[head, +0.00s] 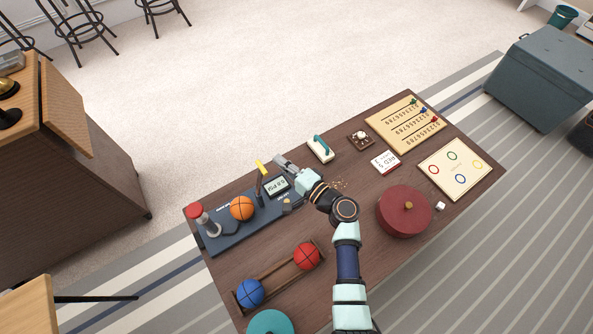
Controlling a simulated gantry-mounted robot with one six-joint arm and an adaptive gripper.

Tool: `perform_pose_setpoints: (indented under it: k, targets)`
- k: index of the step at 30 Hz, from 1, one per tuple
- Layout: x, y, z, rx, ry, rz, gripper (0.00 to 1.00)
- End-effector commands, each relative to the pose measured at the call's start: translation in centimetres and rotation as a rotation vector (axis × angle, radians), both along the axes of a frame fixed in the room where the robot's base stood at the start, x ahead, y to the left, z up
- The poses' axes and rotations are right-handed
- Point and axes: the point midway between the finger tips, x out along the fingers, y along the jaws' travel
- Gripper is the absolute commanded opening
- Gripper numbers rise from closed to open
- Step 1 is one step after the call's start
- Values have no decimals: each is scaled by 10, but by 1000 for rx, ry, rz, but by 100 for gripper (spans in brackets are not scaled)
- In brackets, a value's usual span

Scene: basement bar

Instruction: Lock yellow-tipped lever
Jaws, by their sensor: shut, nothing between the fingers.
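The yellow-tipped lever (261,168) stands at the far edge of a dark blue pump board (226,242), its yellow end pointing up and to the left. Its lower part is dark and sits close to a small grey display (277,186). My gripper (281,160) is shut and empty, just right of the yellow tip and above the display. I see a small gap between the gripper and the lever, but I cannot tell their difference in height. An orange ball (242,208) and a red-topped pump (197,212) are on the same board.
A white-and-teal item (320,148) stands close right of my gripper. A red round box (405,211) is right of my arm. A rack (275,279) holds a red ball (306,256) and a blue ball (250,293). Game boards and cards lie at the table's right end.

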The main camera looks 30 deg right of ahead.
Motion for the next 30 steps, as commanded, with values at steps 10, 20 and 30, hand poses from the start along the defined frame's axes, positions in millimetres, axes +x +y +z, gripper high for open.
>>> perform_pose_setpoints:
  k: [10,20,30]
  targets:
    - [-1,26,2,0,1,-1,0]
    - [-2,27,2,-4,1,-1,0]
    - [-2,45,10,-130,-1,1,0]
